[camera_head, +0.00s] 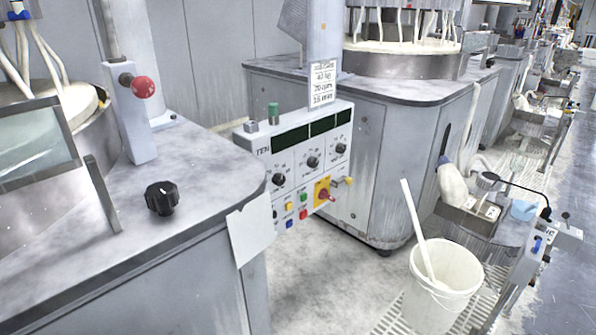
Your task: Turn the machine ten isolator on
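The machine ten control panel (296,160) stands in the middle, a pale box marked "TEN" with dark displays, several black knobs and small coloured buttons. The isolator (324,194), a red rotary handle on a yellow plate, is at the panel's lower right. The handle's exact angle is too small to tell. Neither of my grippers shows in the head view.
A grey machine top with a black knob (162,198) fills the left foreground, with a paper sheet (251,228) hanging at its corner. A red ball knob (143,87) is on a post. A white bucket (437,296) with a stick stands at lower right. Bare floor (320,285) lies below the panel.

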